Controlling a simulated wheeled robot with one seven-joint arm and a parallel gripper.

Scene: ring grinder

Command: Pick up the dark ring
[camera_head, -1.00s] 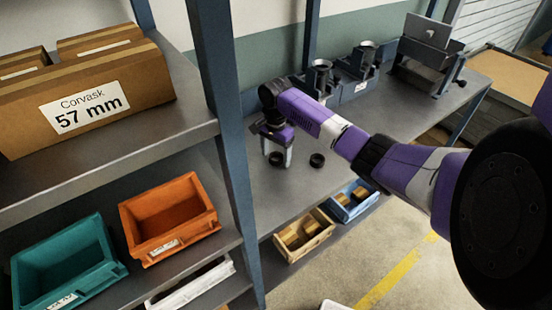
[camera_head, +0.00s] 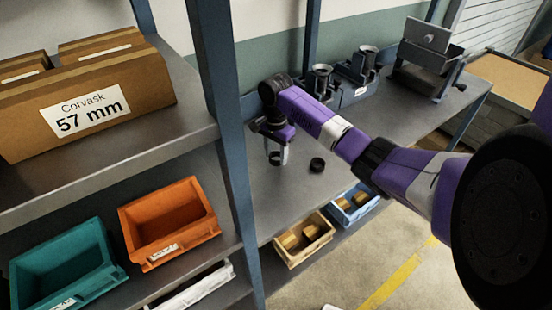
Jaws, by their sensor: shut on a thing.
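Two dark rings show on the grey workbench (camera_head: 340,190). One dark ring (camera_head: 275,158) is at my gripper (camera_head: 276,156), between its fingertips, at or just above the bench top. My gripper points down and is shut on this ring. The other dark ring (camera_head: 317,165) lies on the bench a little to the right, apart from the gripper. The small size of the view hides the exact grip and any gap under the held ring.
A blue post (camera_head: 226,140) stands left of my gripper. Dark machines (camera_head: 355,72) stand at the back of the bench. Below its front edge are a wooden crate (camera_head: 290,262) and a blue bin (camera_head: 340,213). A shelf with a Corvask box (camera_head: 60,85) is at the left.

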